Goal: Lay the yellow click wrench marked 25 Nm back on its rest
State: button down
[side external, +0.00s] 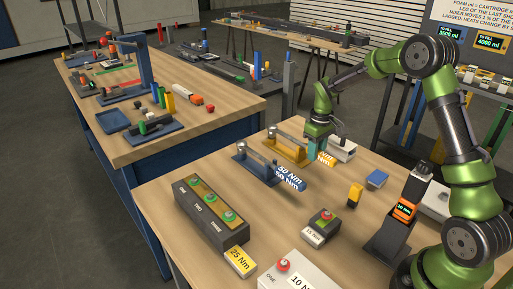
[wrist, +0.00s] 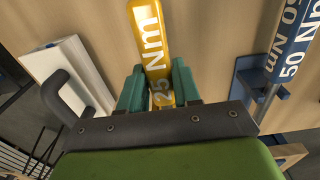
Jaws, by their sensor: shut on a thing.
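The yellow click wrench (wrist: 149,32) marked 25 Nm has its handle between the teal fingers of my gripper (wrist: 158,84) in the wrist view. My gripper is shut on this handle. In the side external view my gripper (side external: 318,151) points down at the handle end (side external: 327,159), just right of the yellow rest (side external: 287,153). The wrench's shaft runs left along the yellow rest; I cannot tell whether it touches the rest or is slightly above it. My fingers hide part of the handle.
The blue 50 Nm wrench (side external: 289,178) lies on its blue rest (side external: 255,169) close by. A white box (side external: 342,149) stands just beyond my gripper. A three-button box (side external: 211,216), a yellow 25 Nm plate (side external: 240,261) and a yellow block (side external: 355,195) are on the table.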

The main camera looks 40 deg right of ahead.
jog(key=shift+f, duration=0.5)
dwell(0.4)
jog(key=c, duration=0.7)
grip_release()
jog(key=shift+f, duration=0.1)
notch_tip(320, 180, up, 17)
jog(key=shift+s+a, duration=0.1)
jog(key=shift+a, duration=0.05)
notch_tip(320, 180, up, 6)
dwell(0.4)
